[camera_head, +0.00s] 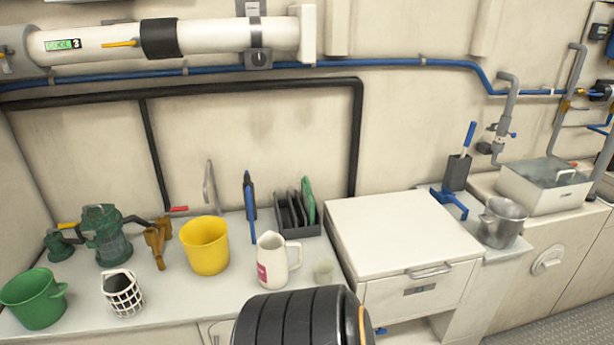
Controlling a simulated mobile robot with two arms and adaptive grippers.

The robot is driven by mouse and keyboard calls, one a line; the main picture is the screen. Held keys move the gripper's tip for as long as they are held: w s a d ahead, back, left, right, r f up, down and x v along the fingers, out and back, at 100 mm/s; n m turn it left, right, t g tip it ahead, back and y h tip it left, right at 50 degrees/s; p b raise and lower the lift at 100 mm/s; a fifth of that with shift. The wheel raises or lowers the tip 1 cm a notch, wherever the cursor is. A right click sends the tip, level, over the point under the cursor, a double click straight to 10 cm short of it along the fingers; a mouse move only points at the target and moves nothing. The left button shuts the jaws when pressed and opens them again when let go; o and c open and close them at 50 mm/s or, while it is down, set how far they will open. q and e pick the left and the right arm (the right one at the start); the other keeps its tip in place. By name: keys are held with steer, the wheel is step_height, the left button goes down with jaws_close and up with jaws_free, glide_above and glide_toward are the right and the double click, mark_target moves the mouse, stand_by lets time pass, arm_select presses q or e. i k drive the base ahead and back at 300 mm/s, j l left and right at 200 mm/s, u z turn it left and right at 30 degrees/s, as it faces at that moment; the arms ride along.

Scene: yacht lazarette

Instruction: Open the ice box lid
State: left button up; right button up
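The white box in the middle right, which looks like the ice box (391,303), has a flat white lid (400,232). The lid lies flat and shut on top. A grey bar handle (430,271) sits at the lid's front edge, right of its middle. A small dark plate (419,291) is on the front face below the handle. Neither of my grippers shows in the head view, so their state is hidden.
Left of the box, the counter holds a white jug (273,262), yellow bucket (205,246), dark rack (296,215), and green pot (35,299). Right of it stand a metal pot (502,223) and blue-handled tool (461,158). A pale open-topped box (545,186) is farther right.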

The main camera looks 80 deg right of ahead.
mark_target(384, 235)
steer(key=z, duration=3.6)
